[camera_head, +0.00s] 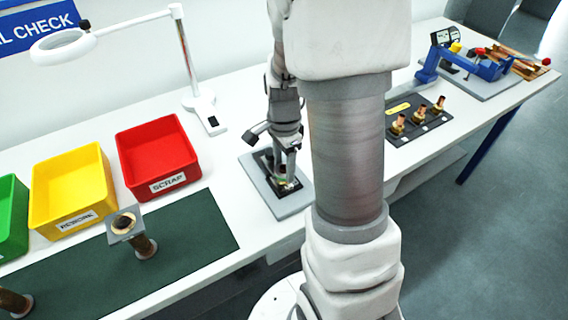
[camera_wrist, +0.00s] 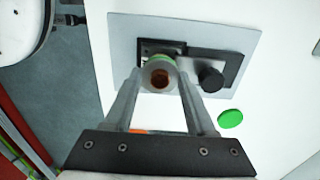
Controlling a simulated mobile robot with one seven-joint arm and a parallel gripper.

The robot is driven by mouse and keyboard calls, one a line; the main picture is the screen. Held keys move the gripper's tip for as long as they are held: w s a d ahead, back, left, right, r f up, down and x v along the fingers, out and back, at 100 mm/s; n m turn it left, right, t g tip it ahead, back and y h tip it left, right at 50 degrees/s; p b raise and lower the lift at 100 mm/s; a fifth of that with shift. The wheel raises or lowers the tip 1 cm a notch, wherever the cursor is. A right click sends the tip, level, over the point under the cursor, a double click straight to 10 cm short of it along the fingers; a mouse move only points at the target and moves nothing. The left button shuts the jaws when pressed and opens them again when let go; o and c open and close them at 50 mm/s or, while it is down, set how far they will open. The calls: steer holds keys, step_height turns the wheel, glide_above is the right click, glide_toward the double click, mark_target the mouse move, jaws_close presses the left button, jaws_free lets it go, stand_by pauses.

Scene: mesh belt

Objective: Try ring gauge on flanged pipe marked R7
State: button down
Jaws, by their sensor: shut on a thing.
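My gripper (camera_wrist: 158,100) is shut on a round grey ring with a green band (camera_wrist: 160,63), which I take for the ring gauge. A brown round shows inside its opening; I cannot tell whether that is a pipe end. The ring is over or in a black fixture (camera_wrist: 212,57) on a grey plate (camera_wrist: 125,28). In the head view, my gripper (camera_head: 284,180) points down at this plate (camera_head: 293,205). A brown flanged pipe with a square grey flange (camera_head: 122,235) stands on the dark green mat (camera_head: 195,245). Another brown pipe (camera_head: 14,301) is cut off at bottom left. No R7 mark is readable.
Red SCRAP (camera_head: 160,182), yellow REWORK (camera_head: 68,219) and green (camera_head: 8,232) bins line the back left. A magnifier lamp (camera_head: 195,102) stands behind. Right are copper fittings on a black tray (camera_head: 405,139) and a blue clamp device (camera_head: 487,68). A green disc (camera_wrist: 230,118) lies near the plate.

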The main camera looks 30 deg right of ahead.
steer(key=shift+r, duration=0.2)
stand_by(0.4)
steer(key=shift+r+p, duration=1.55)
steer(key=shift+r, duration=0.05)
step_height(320, 180, up, 6)
steer(key=p, duration=0.5)
steer(key=shift+d, duration=0.1)
